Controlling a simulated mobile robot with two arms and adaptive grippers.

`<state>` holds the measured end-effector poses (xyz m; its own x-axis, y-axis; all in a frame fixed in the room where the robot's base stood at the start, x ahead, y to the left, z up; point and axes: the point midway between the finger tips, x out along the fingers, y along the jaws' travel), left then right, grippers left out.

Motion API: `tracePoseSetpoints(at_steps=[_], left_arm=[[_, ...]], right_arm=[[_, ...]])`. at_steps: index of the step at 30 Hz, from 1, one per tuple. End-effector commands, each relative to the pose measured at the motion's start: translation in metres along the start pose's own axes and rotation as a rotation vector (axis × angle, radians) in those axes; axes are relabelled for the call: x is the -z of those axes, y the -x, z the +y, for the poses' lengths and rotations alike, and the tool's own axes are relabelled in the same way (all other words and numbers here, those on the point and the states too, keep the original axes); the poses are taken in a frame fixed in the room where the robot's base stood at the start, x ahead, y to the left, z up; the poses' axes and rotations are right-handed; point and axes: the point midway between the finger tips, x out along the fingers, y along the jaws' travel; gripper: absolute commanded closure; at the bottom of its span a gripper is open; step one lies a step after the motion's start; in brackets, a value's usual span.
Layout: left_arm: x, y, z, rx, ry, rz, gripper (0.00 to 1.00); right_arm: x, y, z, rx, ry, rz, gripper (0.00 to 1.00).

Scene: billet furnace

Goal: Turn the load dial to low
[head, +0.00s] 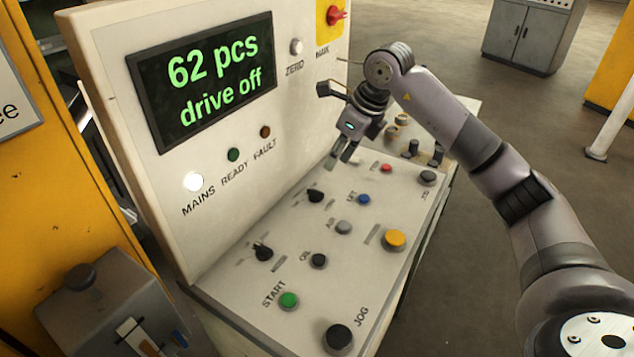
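The sloping control panel (385,262) has two black selector dials in its left column, a nearer one (264,252) and a farther one (315,195). Their small labels are too blurred to read, so I cannot tell which dial is the load dial or where it points. My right gripper (344,154) points down over the far left part of the panel, beyond the farther dial. Its two fingers show close together; what lies at their tips is hidden, and I cannot tell if they touch anything. My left gripper is not in view.
The upright display (205,80) reads "62 pcs drive off". The white MAINS lamp (193,181) is bright. A green START button (289,300), black JOG button (338,338) and yellow button (394,239) stand up from the panel. A red knob (336,15) is above. Open floor lies right.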

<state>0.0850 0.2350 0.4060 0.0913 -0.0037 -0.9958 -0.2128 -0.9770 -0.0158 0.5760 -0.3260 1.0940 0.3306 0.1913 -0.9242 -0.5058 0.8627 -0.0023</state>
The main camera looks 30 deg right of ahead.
Motion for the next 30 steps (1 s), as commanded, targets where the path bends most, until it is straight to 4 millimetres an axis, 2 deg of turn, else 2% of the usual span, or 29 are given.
tracePoseSetpoints(at_steps=[9, 15, 21, 30], left_arm=[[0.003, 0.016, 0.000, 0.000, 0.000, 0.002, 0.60], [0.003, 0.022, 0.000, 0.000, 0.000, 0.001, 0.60], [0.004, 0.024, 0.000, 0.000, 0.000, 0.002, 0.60], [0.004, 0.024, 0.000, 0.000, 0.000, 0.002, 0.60]], right_arm=[[0.000, -0.070, 0.002, -0.005, -0.001, 0.002, 0.69], [-0.001, -0.103, 0.002, -0.005, -0.001, 0.000, 0.69], [0.000, -0.120, 0.002, -0.003, 0.001, -0.001, 0.69], [0.000, -0.122, 0.001, -0.002, 0.001, -0.001, 0.69]])
